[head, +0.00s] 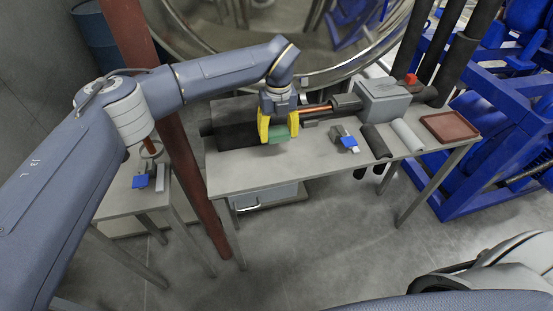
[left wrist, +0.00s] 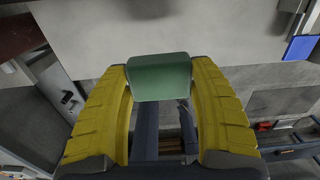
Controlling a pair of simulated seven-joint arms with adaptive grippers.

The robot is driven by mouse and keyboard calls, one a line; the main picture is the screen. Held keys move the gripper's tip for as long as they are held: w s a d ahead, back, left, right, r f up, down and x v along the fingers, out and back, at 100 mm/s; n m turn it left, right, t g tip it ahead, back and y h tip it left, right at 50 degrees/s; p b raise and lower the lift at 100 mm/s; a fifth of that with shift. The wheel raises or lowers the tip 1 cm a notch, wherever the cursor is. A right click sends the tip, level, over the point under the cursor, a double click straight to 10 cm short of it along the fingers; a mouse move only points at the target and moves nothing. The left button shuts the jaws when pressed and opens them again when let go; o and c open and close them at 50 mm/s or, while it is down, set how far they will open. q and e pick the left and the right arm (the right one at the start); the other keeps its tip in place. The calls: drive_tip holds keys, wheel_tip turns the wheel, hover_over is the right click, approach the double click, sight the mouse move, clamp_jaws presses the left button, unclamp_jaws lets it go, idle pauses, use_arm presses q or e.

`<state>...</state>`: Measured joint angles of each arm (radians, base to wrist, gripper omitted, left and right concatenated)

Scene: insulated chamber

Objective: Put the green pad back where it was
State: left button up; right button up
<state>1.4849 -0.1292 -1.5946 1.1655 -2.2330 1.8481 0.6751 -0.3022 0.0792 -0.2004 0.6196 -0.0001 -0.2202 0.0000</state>
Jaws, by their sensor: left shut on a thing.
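The green pad (head: 279,134) is held between the yellow fingers of my left gripper (head: 279,132), over the left part of the grey table (head: 240,176). In the left wrist view the pad (left wrist: 160,77) sits between the two yellow fingertips of the left gripper (left wrist: 160,85), with a finger against each side. I cannot tell whether the pad touches the table surface. My right gripper is not seen.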

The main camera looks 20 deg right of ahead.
sight(277, 164)
use_arm(q)
drive_tip(key=shift+f, duration=6)
drive_tip(key=shift+f, duration=0.1)
drive_tip(key=o, duration=1.1)
wheel_tip(277, 164, up, 12)
drive_tip(key=shift+r, duration=0.15)
